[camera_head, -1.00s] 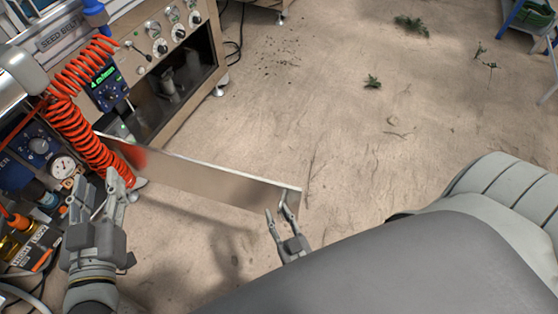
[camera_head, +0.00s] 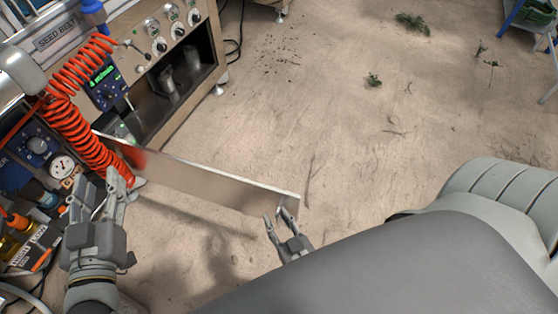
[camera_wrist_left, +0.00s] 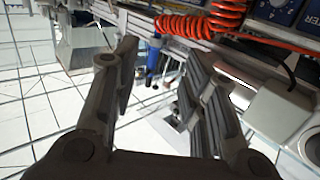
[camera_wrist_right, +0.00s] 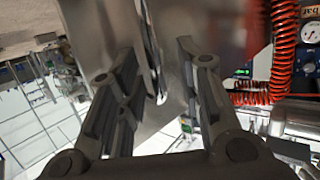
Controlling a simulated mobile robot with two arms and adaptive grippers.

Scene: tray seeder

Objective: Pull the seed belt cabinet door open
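The seed belt cabinet door (camera_head: 200,182) is a thin metal panel, standing swung out well away from the cabinet (camera_head: 150,115), whose dark inside shows. My right gripper (camera_head: 275,213) is at the door's free end. In the right wrist view the door (camera_wrist_right: 95,30) and its edge run between the spread fingers (camera_wrist_right: 158,55); contact cannot be made out. My left gripper (camera_head: 97,190) is open and empty, left of the door, near the red coiled hose. Its fingers also show apart in the left wrist view (camera_wrist_left: 160,65).
A red coiled hose (camera_head: 85,135) hangs by the door's hinge side. A panel with a gauge (camera_head: 62,166) and bottles stands at the left. The floor (camera_head: 330,110) beyond the door is open, with scattered plant bits. A blue-legged stand (camera_head: 515,14) is at the top right.

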